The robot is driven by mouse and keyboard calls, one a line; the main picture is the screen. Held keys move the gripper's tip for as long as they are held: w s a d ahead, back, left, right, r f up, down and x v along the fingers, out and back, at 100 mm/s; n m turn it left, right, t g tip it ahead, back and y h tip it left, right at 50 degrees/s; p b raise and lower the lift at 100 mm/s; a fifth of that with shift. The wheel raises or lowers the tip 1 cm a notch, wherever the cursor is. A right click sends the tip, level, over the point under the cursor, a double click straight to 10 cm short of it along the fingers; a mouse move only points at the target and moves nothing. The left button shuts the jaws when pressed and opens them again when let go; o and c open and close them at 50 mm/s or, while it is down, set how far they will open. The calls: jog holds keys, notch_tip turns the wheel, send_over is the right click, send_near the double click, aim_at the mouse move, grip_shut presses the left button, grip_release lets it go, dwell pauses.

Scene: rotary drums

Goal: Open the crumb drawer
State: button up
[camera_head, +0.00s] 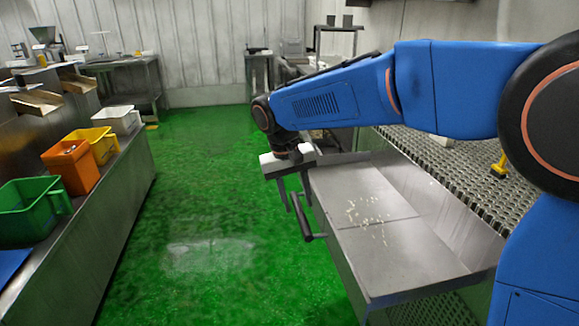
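The crumb drawer (410,262) is a grey metal tray on the right, with its inside visible and pale crumbs scattered on its floor. It stands out from beneath the perforated belt. A dark bar handle (304,226) is on its left front side. My gripper (298,208) points down at the far end of this handle. Its two dark fingers look apart, with the bar seen between or just beside them. Whether they touch the bar is unclear. My blue arm comes in from the right, above the drawer.
A perforated metal belt (450,165) with a yellow piece (500,165) on it lies behind the drawer. A long counter on the left holds green (28,210), orange (72,170), yellow (100,142) and white (118,119) bins. The green floor (190,200) between is clear.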

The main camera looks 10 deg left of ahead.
notch_tip(320, 180, up, 15)
jog(key=a, duration=0.2)
jog(key=shift+s+a+f, duration=0.15)
jog(key=shift+s+a, duration=0.2)
jog(key=shift+s, duration=0.1)
